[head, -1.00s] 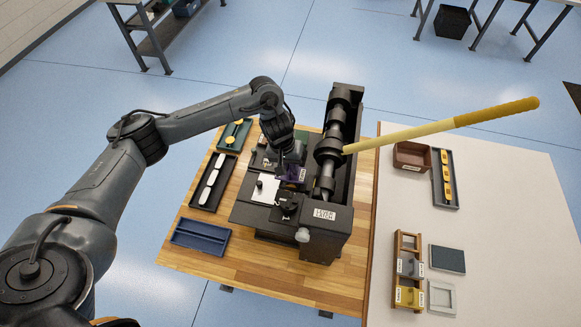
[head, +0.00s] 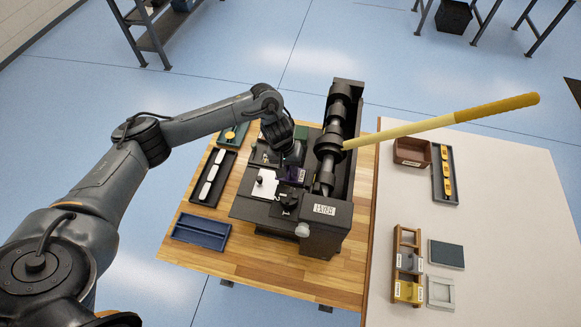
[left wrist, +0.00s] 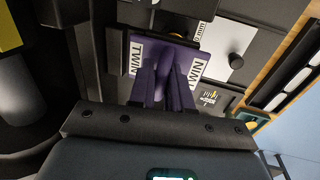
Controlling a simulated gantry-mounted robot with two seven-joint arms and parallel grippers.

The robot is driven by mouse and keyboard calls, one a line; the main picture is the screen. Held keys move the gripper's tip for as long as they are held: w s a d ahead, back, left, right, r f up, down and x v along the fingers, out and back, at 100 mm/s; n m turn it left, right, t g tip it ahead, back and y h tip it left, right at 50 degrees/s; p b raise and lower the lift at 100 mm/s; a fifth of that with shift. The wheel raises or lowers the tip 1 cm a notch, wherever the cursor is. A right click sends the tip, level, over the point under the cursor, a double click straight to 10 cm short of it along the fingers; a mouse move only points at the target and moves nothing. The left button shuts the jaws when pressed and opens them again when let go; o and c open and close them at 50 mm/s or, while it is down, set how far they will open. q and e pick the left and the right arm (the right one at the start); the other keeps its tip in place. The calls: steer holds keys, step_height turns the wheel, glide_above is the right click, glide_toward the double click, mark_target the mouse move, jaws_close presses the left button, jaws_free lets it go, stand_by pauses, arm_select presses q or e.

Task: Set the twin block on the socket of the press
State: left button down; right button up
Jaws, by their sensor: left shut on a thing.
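The purple twin block (head: 294,174) is at the black press (head: 322,241), over its bed beside the large shaft. In the left wrist view the purple block (left wrist: 188,60) shows a TWIN label on its left and a second white label on its right. My left gripper (head: 291,162) is shut on the block from above; in the left wrist view its dark body fills the bottom. The socket is hidden under the block and gripper, so I cannot tell whether the block touches it. My right gripper is not in view.
A long yellow lever (head: 450,119) reaches right from the press. A white plate (head: 264,185) with a black knob lies left of the block. Trays, including a blue one (head: 201,232), stand on the wooden table's left. A rack (head: 397,267) with labelled blocks stands on the white table.

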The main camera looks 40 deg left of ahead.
arm_select(q)
steer(key=c, duration=1)
jaws_free()
steer(key=shift+a+r, duration=0.1)
steer(key=shift+r, duration=0.55)
steer(key=r, duration=0.3)
steer(key=a+r+p, duration=0.1)
steer(key=r, duration=0.2)
steer(key=s+r+p, duration=0.1)
steer(key=r, duration=0.2)
steer(key=shift+a+r, duration=0.2)
steer(key=shift+a, duration=0.1)
